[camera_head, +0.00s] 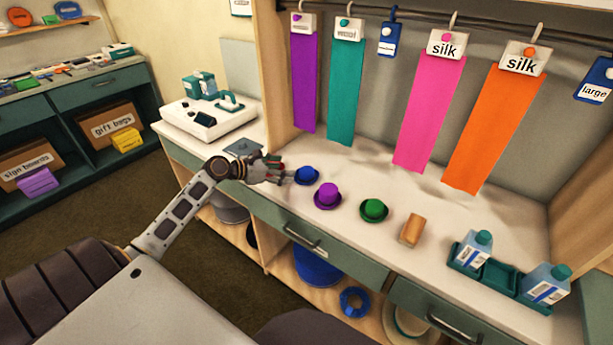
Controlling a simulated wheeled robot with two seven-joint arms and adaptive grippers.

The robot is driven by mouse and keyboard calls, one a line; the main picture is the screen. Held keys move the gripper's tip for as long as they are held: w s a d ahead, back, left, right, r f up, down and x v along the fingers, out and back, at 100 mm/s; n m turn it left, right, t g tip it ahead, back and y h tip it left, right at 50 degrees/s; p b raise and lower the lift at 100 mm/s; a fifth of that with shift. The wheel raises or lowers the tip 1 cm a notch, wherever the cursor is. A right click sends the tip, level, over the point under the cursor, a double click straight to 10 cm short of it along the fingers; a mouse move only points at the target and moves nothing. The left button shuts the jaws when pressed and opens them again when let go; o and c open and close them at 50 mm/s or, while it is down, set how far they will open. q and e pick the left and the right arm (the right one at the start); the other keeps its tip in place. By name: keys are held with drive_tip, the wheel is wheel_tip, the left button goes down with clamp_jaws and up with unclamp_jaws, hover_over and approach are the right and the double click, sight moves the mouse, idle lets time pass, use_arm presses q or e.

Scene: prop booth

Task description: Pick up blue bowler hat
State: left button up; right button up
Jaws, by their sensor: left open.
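The blue bowler hat (307,176) sits on the white counter (345,212), at the left end of a row of small hats. My left gripper (288,175) is open just to the left of the blue hat, with its fingertips pointing at it. The fingers are small in this view, and I cannot tell whether they touch the brim. The purple bowler hat (327,196) and the green bowler hat (374,210) stand to the right of the blue one. My right gripper is not in view.
A tan block (411,230) stands right of the green hat. A green tray (465,262) with two bottles is farther right. Coloured cloth strips, such as the teal one (345,95), hang above the counter. A white machine (207,121) stands left of my gripper.

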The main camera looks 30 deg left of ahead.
sight(306, 170)
use_arm(q)
drive_tip(key=shift+x, duration=1.7)
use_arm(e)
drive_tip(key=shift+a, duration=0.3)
use_arm(q)
drive_tip(key=shift+d, duration=0.1)
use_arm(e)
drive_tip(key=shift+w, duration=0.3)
use_arm(q)
drive_tip(key=shift+w+f, duration=0.1)
drive_tip(key=shift+w, duration=0.05)
drive_tip(key=shift+b+x, duration=0.45)
drive_tip(key=shift+x, duration=0.5)
drive_tip(key=shift+w+d+f, duration=0.3)
drive_tip(key=shift+w+f, duration=0.05)
drive_tip(key=shift+w, duration=0.1)
drive_tip(key=shift+w+d+f, duration=0.25)
drive_tip(key=shift+w, duration=0.2)
drive_tip(key=shift+w+d, duration=0.1)
drive_tip(key=shift+w, duration=0.1)
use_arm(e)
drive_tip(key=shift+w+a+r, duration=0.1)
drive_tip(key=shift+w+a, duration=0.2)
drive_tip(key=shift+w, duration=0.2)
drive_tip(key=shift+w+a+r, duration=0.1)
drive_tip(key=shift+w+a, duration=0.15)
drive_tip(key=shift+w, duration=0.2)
